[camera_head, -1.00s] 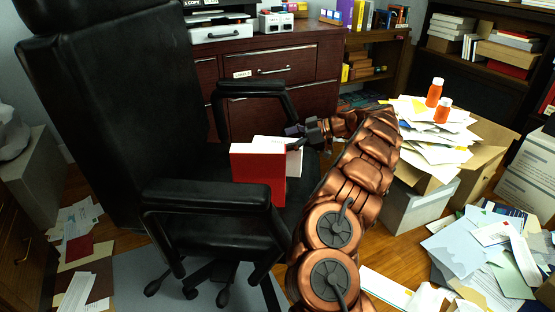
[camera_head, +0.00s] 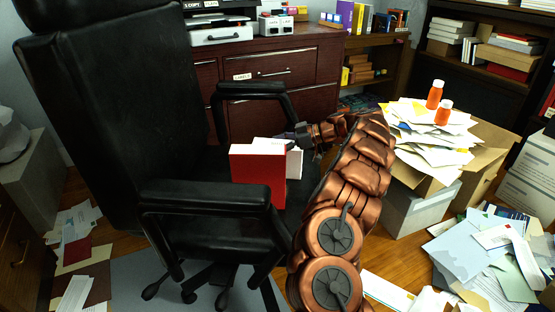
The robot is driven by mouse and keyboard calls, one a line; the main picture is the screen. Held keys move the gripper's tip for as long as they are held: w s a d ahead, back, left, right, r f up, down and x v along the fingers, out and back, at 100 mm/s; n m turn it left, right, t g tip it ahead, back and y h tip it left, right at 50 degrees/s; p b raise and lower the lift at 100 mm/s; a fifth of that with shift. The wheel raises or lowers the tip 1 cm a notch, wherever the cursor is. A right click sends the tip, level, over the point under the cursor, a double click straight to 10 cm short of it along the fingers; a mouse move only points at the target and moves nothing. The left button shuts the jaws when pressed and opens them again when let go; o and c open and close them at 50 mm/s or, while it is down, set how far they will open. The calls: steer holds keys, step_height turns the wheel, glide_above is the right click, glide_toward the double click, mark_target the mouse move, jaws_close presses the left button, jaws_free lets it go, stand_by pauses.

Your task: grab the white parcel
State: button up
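The white parcel (camera_head: 295,164) stands upright on the black office chair's seat, between the armrests. A red box or book (camera_head: 257,175) stands in front of it and hides much of it; only its top and right part show. My gripper (camera_head: 288,137) is at the parcel's upper right, close to its top edge. I cannot tell whether it touches the parcel. Its fingers are small and dark here, and whether they are open or shut is unclear.
The chair's armrests (camera_head: 205,197) stand in front of and behind the seat. A dark wooden cabinet (camera_head: 285,65) is behind. A paper-filled box (camera_head: 480,150) with two orange bottles is to the right. Papers litter the floor at both sides.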

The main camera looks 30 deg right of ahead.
jaws_close()
